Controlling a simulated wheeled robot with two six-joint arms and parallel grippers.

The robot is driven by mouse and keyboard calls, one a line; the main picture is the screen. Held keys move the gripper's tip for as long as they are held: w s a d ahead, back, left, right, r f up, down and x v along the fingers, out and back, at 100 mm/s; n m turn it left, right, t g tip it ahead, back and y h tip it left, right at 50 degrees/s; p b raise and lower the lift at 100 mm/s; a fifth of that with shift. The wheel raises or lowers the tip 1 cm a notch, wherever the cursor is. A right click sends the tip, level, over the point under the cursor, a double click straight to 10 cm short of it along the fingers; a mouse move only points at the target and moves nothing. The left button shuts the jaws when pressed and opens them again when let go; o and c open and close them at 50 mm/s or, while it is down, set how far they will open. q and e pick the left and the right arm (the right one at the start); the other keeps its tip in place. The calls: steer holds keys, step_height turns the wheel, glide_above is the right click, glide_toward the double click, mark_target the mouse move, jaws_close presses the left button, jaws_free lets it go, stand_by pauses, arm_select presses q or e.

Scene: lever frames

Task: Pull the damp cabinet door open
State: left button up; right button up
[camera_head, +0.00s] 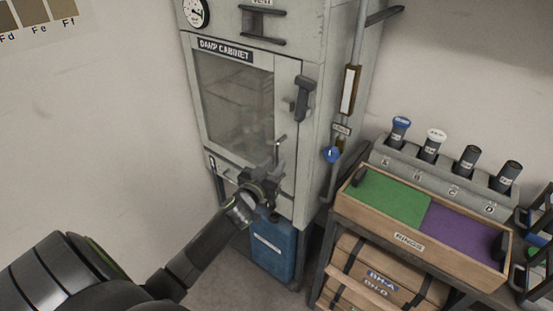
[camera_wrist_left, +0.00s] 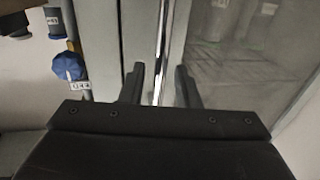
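The damp cabinet (camera_head: 318,140) is a pale grey unit with a gauge on top. Its glazed door (camera_head: 235,100) looks closed, with a dark lever-like handle (camera_head: 304,98) high at its right edge. My left gripper (camera_head: 272,158) is in front of the door's lower right part, below that handle. In the left wrist view my left gripper (camera_wrist_left: 160,88) has its two dark fingers apart, with a bright vertical strip (camera_wrist_left: 160,45) of the cabinet front between them. I cannot tell whether the fingers touch it. My right gripper is not in view.
A blue valve knob (camera_head: 331,154) is on a pipe at the cabinet's right side. A wooden tray (camera_head: 409,242) with green and purple halves is on a stand to the right, before a rack of cylinders (camera_head: 433,147). A blue bin (camera_head: 273,250) is below the cabinet.

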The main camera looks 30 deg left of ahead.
arm_select(q)
steer(key=shift+w+a, duration=0.15)
steer(key=shift+w, duration=1)
jaws_close()
